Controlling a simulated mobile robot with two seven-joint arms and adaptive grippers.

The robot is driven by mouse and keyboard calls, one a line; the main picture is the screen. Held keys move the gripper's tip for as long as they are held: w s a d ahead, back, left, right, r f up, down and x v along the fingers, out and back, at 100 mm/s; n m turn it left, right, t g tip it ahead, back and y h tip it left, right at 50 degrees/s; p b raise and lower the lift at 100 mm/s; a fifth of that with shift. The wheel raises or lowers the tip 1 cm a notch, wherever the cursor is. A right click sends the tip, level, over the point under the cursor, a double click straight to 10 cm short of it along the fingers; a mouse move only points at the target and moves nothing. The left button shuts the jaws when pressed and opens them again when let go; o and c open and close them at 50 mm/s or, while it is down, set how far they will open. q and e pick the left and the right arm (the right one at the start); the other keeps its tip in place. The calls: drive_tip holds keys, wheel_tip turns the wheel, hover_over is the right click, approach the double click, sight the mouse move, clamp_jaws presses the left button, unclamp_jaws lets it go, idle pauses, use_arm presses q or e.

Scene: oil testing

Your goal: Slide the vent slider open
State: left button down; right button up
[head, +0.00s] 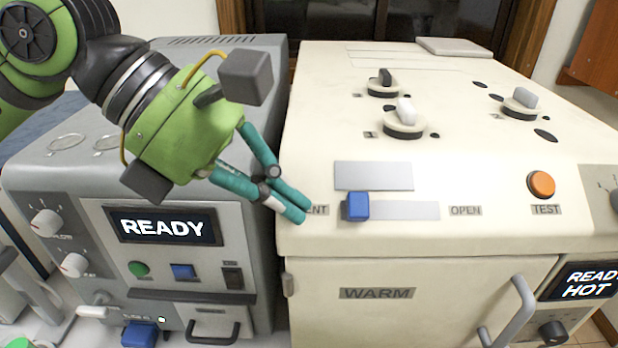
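The vent slider is a blue square knob (356,206) at the left end of a pale grey track (408,211) on the sloped front of the cream machine. An OPEN label (465,211) is at the track's right end. My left gripper (296,204) comes in from the upper left. Its teal fingertips are close together with nothing visible between them. They are just left of the blue knob, with a gap between. My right gripper is not in view.
The cream machine (590,170) also has an orange TEST button (541,184), several knobs on top and a WARM door with a handle (512,312). A grey machine (80,190) with a READY display (163,226) stands on the left. The surface along the track is clear.

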use_arm(q)
drive_tip(key=shift+s+d+r+p, duration=0.15)
drive_tip(key=shift+d+p, duration=0.2)
drive_tip(key=shift+d, duration=1.1)
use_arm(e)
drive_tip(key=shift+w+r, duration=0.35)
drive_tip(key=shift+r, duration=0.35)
use_arm(q)
drive_tip(key=shift+a, duration=0.15)
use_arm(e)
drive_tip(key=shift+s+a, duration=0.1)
use_arm(q)
drive_tip(key=b, duration=0.3)
approach(425, 227)
drive_tip(key=x, duration=0.5)
drive_tip(key=shift+a, duration=0.1)
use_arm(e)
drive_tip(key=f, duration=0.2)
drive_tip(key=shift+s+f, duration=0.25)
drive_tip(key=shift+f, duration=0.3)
